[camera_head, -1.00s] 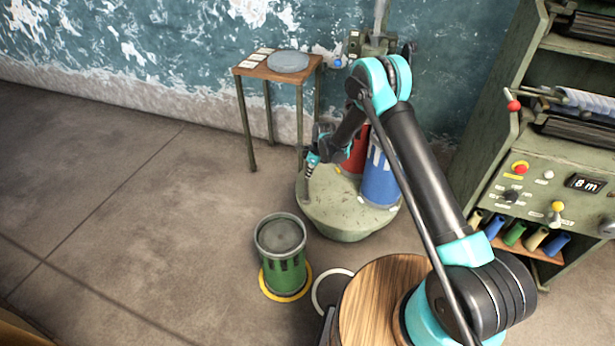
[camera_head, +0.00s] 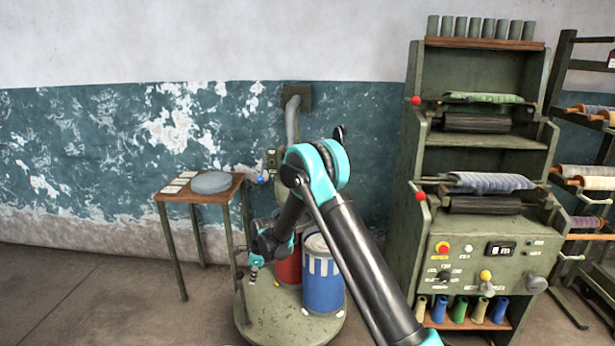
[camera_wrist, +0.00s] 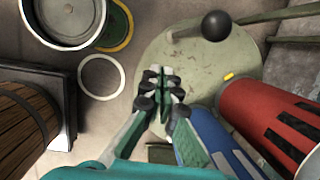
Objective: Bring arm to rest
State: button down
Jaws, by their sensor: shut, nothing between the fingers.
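The platform (camera_wrist: 185,50) lies below the fingers. The blue canister (camera_head: 323,285) stands beside the red one on the platform, and my upper arm partly covers it.
A small table (camera_head: 177,196) with a grey disc stands left of the platform. A green control cabinet (camera_head: 470,270) with rollers stands to the right, a rack (camera_head: 590,190) beyond it.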

jog(key=s+d+r+n+t, duration=0.1)
jog(key=s+d+r+n, duration=0.25)
jog(key=d+r, duration=0.7)
jog(key=s+d+r+n+t, duration=0.1)
jog(key=s+d+r+n, duration=0.35)
jog(key=d, duration=0.95)
jog(key=s+d+r+n+t+h, duration=0.1)
jog(key=s+d+r+n, duration=0.3)
jog(key=s+d+n, duration=0.6)
jog(key=s+d+h, duration=0.1)
jog(key=s+d, duration=0.8)
jog(key=s, duration=0.1)
jog(key=shift+s+d+t+h, duration=0.15)
jog(key=shift+s+t+h, duration=0.15)
jog(key=shift+s+h, duration=0.1)
jog(key=shift+w+r, duration=0.1)
